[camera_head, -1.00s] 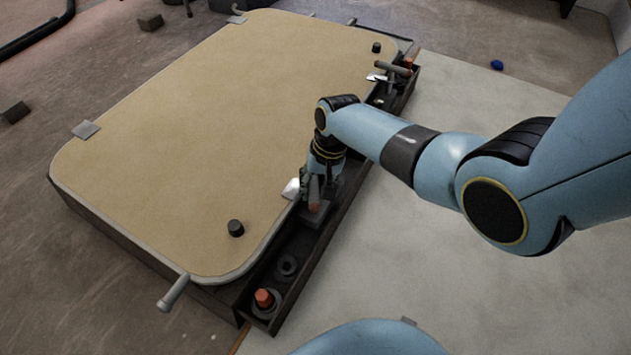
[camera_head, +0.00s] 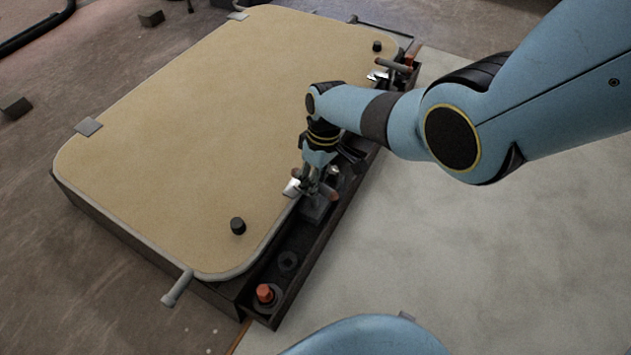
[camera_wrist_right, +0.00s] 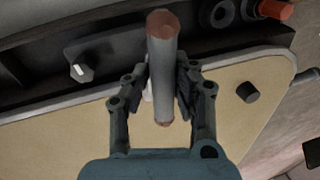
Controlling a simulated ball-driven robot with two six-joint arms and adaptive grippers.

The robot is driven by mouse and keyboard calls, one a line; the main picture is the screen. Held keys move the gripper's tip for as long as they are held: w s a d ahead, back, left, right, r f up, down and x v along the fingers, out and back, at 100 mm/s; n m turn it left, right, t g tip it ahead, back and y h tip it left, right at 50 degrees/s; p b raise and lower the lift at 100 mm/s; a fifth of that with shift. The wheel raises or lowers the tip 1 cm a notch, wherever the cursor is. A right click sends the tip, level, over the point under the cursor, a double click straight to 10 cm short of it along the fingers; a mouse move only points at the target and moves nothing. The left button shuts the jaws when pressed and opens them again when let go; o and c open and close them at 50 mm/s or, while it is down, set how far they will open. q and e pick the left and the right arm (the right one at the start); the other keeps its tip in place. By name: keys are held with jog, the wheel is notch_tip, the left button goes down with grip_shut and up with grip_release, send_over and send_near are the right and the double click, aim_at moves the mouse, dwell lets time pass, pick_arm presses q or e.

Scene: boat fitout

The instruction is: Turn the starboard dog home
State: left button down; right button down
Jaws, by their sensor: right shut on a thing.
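The tan hatch lid (camera_head: 200,130) lies on its dark frame. A near dog on the lid's right edge has a grey bar handle with a copper-coloured end (camera_head: 333,196), above a dark block (camera_head: 315,212). My right gripper (camera_head: 318,186) is shut on this handle. In the right wrist view the handle (camera_wrist_right: 162,75) stands between the two fingers (camera_wrist_right: 162,90). A second dog (camera_head: 392,66), with a similar copper-ended handle, sits at the far end of the same edge. I cannot tell from the frames which is called starboard. My left gripper is not in view.
A dark trough (camera_head: 300,278) runs along the lid's right edge, holding an orange-capped part (camera_head: 265,293) and a dark ring (camera_head: 288,261). Black knobs (camera_head: 238,226) stand on the lid. A grey handle (camera_head: 177,288) sticks out at the near corner.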

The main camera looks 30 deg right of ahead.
jog(key=shift+w+a+r+n, duration=0.1)
jog(key=shift+a+n, duration=0.2)
jog(key=shift+n, duration=0.3)
jog(key=c, duration=1.2)
grip_release()
jog(key=shift+n, duration=0.3)
jog(key=shift+o, duration=0.8)
jog(key=shift+d, duration=0.1)
notch_tip(320, 180, up, 12)
jog(key=w+d, duration=0.1)
jog(key=d, duration=0.1)
jog(key=shift+f, duration=0.2)
